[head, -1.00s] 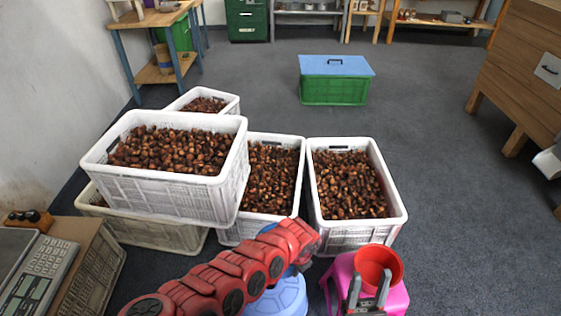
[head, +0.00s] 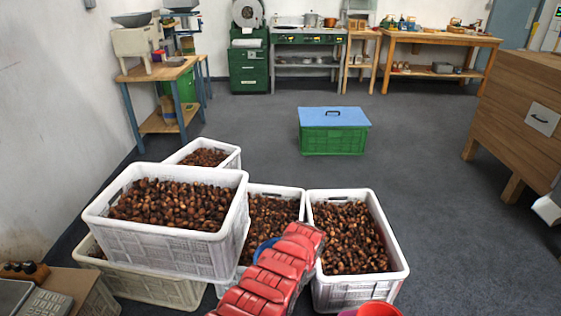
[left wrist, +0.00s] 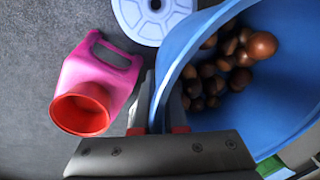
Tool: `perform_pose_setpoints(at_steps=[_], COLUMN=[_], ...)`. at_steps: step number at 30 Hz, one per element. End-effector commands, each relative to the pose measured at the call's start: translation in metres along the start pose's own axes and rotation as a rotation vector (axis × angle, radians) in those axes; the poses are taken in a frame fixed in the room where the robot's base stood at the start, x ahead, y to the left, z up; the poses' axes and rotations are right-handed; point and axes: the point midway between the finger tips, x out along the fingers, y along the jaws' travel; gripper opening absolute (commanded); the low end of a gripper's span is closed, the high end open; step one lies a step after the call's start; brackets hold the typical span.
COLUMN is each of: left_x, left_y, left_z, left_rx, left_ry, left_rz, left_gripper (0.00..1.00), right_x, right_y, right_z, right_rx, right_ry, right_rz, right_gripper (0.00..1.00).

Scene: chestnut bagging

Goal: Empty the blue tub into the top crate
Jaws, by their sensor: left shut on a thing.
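The top crate (head: 160,245) is white, full of chestnuts, and sits stacked at the left in the head view. The blue tub (left wrist: 178,62) fills the right of the left wrist view, with several chestnuts inside it. My left gripper (left wrist: 157,112) is shut on the tub's rim. In the head view a small piece of the blue tub (head: 262,247) shows behind my red left arm, in front of the middle crate; the arm hides the rest and the left gripper. My right gripper is not in view.
White crates of chestnuts stand under, behind and beside the top crate, including one at the right (head: 348,285). A pink jug with a red mouth (left wrist: 82,108) and a pale blue round stool (left wrist: 150,28) are below. A blue-lidded green box (head: 333,140) stands on open floor.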

Motion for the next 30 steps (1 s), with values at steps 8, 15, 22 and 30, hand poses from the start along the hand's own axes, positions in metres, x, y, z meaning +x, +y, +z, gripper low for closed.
perform_pose_setpoints(at_steps=[8, 15, 22, 30], left_x=[-0.006, -0.009, -0.016, -0.025], left_y=[-0.004, -0.005, -0.007, -0.013], left_z=[-0.002, 0.0, 0.0, -0.002], left_rx=[-0.005, -0.009, -0.015, -0.027], left_ry=[0.004, 0.002, -0.002, -0.002], left_rz=[-0.003, -0.002, -0.001, 0.0], left_gripper=[0.0, 0.0, 0.0, 0.0], right_x=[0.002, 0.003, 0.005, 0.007], right_y=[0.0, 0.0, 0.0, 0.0], right_z=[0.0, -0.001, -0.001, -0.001], right_rx=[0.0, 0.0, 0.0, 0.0], right_ry=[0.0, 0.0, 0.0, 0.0], right_rz=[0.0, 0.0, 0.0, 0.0], right_gripper=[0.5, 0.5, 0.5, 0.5])
